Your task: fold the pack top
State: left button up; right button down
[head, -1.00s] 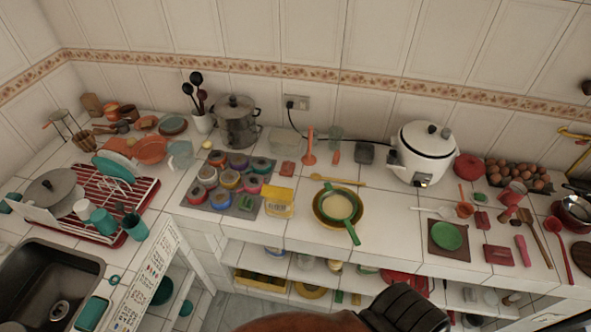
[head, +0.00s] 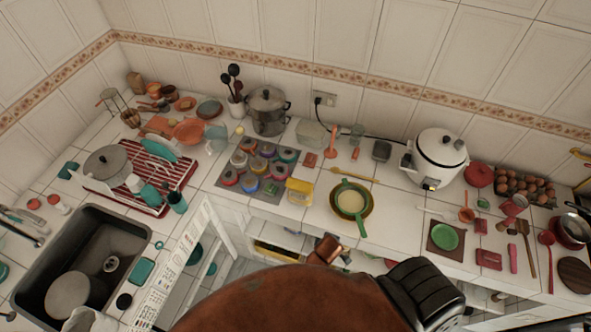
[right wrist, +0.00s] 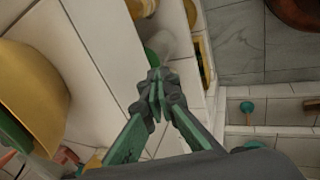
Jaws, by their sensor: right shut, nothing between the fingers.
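A yellow pack (head: 299,191) with a pale label stands on the white tiled counter, just right of the mat of colourful round tins. At this size I cannot make out whether its top is folded or open. My right gripper (right wrist: 155,92) shows in the right wrist view with its green-and-grey fingers together and nothing between them. It is beside the counter's edge, to the right of a yellow bowl. The pack cannot be made out for certain in that view. My left gripper is in neither view.
The yellow bowl (right wrist: 38,85) with a green-handled strainer (head: 352,201) stands right of the pack. A dark mat (head: 230,192) holds several tins. A rice cooker (head: 436,158) stands at the back. Open shelves (head: 275,240) lie below the counter. The sink (head: 120,240) is at left.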

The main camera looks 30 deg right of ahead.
pick_arm(q)
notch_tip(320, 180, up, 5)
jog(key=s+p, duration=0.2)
jog(key=p, duration=0.3)
pick_arm(e)
jog(key=w+a+r+n+t+h, duration=0.1)
jog(key=w+r+n+t+h, duration=0.15)
jog(key=w+r+n, duration=0.5)
jog(key=w+a+r+n+t+h, duration=0.1)
jog(key=w+a+r+n+h, duration=0.3)
jog(key=r, duration=0.7)
jog(key=w+d+r+n+t+h, duration=0.1)
jog(key=w+r+n+t, duration=0.1)
jog(key=w+r+n, duration=0.6)
jog(key=shift+m, duration=0.55)
jog(key=f+b, duration=0.4)
jog(key=s+f+b, duration=0.1)
jog(key=f+b, duration=0.1)
jog(key=f, duration=0.1)
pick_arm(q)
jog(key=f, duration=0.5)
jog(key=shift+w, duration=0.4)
pick_arm(e)
jog(key=shift+w+r, duration=0.1)
jog(key=shift+r, duration=0.05)
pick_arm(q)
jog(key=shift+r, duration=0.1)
